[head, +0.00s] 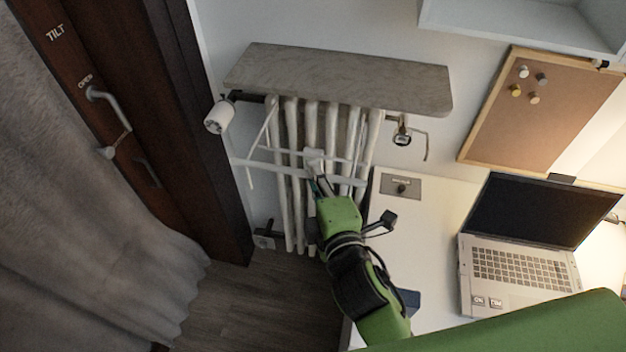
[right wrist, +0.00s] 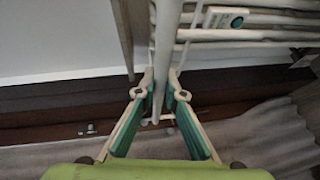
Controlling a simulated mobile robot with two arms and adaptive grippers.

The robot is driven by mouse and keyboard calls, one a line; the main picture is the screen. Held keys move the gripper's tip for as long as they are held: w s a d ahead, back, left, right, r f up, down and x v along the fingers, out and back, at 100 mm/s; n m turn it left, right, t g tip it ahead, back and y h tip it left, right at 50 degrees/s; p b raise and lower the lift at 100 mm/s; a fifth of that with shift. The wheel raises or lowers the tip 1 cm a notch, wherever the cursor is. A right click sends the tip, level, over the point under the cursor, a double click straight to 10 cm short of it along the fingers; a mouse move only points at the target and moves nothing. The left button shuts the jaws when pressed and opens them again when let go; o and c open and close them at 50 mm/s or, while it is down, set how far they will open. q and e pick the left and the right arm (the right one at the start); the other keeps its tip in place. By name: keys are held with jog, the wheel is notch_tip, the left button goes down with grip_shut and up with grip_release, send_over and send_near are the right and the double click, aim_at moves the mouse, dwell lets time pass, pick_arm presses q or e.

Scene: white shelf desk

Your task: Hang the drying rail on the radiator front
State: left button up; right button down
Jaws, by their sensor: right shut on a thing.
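The white drying rail (head: 268,167) is a frame of thin bars in front of the pale column radiator (head: 301,215) in the head view. Its long front bar slants slightly down to the right. My right gripper (head: 317,180) is shut on this bar near its middle. In the right wrist view the bar (right wrist: 167,45) runs between the two fingertips (right wrist: 160,92), and the radiator columns (right wrist: 260,35) lie at upper right. A thin side arm of the rail reaches up toward the radiator's top left. I cannot tell whether its hooks rest on the radiator. My left gripper is out of view.
A grey stone shelf (head: 340,78) overhangs the radiator top. A white valve head (head: 218,116) sits at its left. The desk (head: 425,240) with a laptop (head: 520,270) stands close on the right. A dark door frame and curtain (head: 80,220) are on the left.

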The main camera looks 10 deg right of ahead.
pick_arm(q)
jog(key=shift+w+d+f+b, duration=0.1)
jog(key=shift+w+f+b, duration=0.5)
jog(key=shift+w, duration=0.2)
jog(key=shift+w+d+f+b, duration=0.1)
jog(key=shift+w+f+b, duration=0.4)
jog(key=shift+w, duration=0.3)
pick_arm(e)
jog(key=w+d+f, duration=0.3)
jog(key=w, duration=0.5)
jog(key=shift+w+d, duration=0.25)
jog(key=shift+w, duration=0.05)
jog(key=c, duration=2)
grip_release()
jog(key=shift+c, duration=0.2)
jog(key=shift+f, duration=0.15)
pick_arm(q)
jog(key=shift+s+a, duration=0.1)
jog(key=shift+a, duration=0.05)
